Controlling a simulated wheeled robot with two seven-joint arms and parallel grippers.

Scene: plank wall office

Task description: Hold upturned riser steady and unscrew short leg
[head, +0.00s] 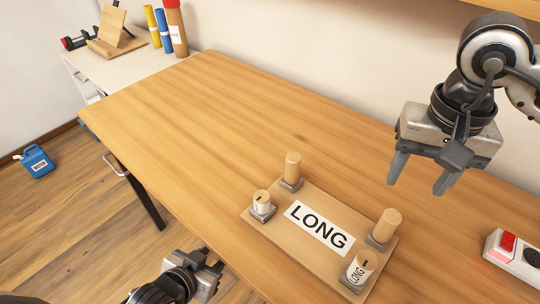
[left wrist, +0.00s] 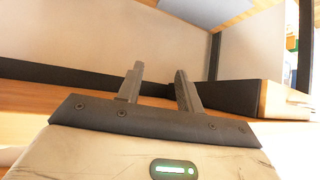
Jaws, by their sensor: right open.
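The upturned riser (head: 270,227) is a wooden board lying on the table with its legs pointing up and a "LONG" label on its face. Legs stand at its corners in grey sockets: a plain back left leg (head: 292,167), a plain right leg (head: 387,224), a front right leg (head: 361,267) labelled "LONG", and a front left leg (head: 262,201) whose label is too small to read. My right gripper (head: 418,183) is open and empty above the table, behind and right of the riser. My left gripper (head: 208,274) is low at the table's front edge, left of the riser; its fingers (left wrist: 159,70) are apart and empty.
A power strip (head: 512,255) with a red switch lies at the table's right. The wooden table (head: 210,120) is clear left of and behind the riser. A side desk (head: 130,66) holds a wooden stand and coloured tubes. A blue jug (head: 36,162) is on the floor.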

